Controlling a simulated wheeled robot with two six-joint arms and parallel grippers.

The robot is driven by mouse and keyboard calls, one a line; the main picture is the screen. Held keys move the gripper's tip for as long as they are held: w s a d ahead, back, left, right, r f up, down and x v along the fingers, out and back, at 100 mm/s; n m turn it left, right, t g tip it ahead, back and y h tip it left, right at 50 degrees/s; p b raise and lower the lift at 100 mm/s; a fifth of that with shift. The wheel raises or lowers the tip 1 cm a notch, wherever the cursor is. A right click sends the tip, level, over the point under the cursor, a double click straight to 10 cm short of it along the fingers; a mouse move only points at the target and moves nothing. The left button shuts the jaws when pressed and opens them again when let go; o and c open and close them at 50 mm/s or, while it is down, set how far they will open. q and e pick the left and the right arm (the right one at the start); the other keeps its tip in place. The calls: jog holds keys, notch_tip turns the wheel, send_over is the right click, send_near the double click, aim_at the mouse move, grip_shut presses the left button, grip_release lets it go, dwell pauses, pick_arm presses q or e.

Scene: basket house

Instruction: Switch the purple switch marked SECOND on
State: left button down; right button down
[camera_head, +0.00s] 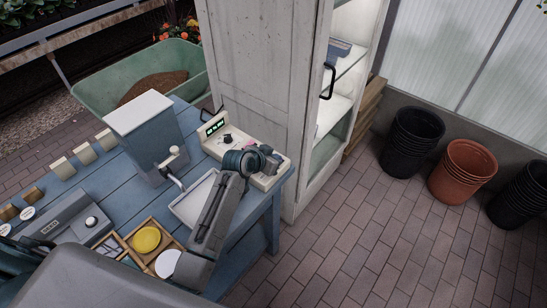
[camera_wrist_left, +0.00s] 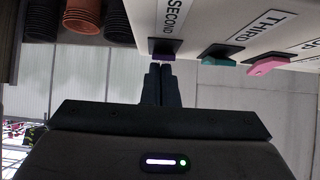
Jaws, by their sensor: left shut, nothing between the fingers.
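The purple switch (camera_wrist_left: 164,57) shows at the top middle of the left wrist view, on a cream panel beside the label SECOND (camera_wrist_left: 176,17). My left gripper (camera_wrist_left: 160,70) is shut and empty, with its fingertips right at the purple switch; I cannot tell whether they touch it. In the head view the left gripper (camera_head: 270,161) is over the cream control box (camera_head: 268,181) at the table's right end and hides part of its front. Whether the switch is on or off is not clear. My right gripper is not in view.
A teal switch (camera_wrist_left: 220,57) by the label THIRD and a pink switch (camera_wrist_left: 268,65) sit beside the purple one. A blue-grey dispenser (camera_head: 150,135), a white tray (camera_head: 190,205) and a wooden tray stand on the blue table (camera_head: 100,188). A tall cabinet (camera_head: 255,75) rises behind the box.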

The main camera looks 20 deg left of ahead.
pick_arm(q)
jog(key=shift+w+d+r, duration=0.1)
jog(key=shift+w, duration=0.2)
jog(key=shift+w+d, duration=0.1)
jog(key=shift+w, duration=0.3)
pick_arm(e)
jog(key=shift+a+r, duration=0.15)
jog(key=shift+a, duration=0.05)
pick_arm(q)
jog(key=shift+s+r, duration=0.1)
jog(key=shift+r, duration=0.05)
